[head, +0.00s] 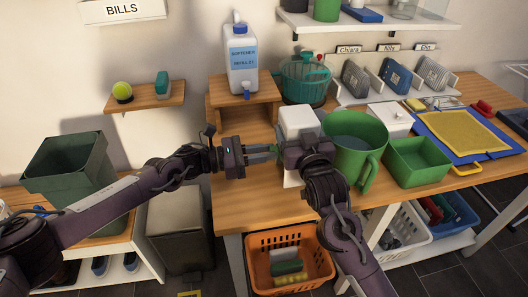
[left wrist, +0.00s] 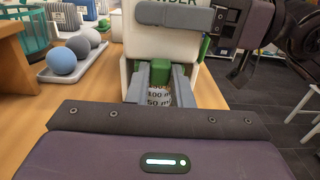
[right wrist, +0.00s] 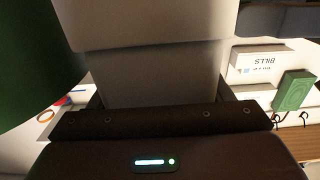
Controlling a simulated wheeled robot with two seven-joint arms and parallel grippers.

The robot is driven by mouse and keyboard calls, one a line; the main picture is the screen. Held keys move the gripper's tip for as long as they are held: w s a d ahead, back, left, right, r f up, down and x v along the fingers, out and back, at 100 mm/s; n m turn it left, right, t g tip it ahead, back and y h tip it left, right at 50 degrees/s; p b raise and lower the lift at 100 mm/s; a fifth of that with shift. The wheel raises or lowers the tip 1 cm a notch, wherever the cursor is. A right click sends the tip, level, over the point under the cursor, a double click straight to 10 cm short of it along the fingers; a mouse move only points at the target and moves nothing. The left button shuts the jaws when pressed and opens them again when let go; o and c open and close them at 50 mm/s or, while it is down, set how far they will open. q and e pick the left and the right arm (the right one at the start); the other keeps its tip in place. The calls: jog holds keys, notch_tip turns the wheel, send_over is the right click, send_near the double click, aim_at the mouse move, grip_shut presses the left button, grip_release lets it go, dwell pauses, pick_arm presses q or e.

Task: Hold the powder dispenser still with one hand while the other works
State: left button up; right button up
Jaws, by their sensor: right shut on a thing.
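The powder dispenser (head: 298,120) is a white box standing on the wooden table, partly hidden by my right gripper (head: 300,145). The right gripper is shut on its body, which fills the right wrist view (right wrist: 150,70). My left gripper (head: 272,151) is level at the dispenser's left side. In the left wrist view its grey fingers (left wrist: 160,82) are apart, on either side of a green part (left wrist: 160,68) at the dispenser's lower front. Markings reading 100 and 50 (left wrist: 158,95) show between the fingers. I cannot tell whether the fingers touch the green part.
A green jug (head: 354,140) and a green bin (head: 416,160) stand close right of the dispenser. A softener bottle (head: 242,60) and a teal basket (head: 306,80) are behind. An orange crate (head: 290,240) sits below. The table's front left is bare.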

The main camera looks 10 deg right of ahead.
pick_arm(q)
grip_shut()
jog(key=shift+a, duration=1.85)
jog(key=o, duration=0.7)
grip_release()
jog(key=shift+d, duration=0.1)
jog(key=shift+o, duration=0.2)
jog(key=a, duration=1.2)
jog(key=shift+s, duration=0.2)
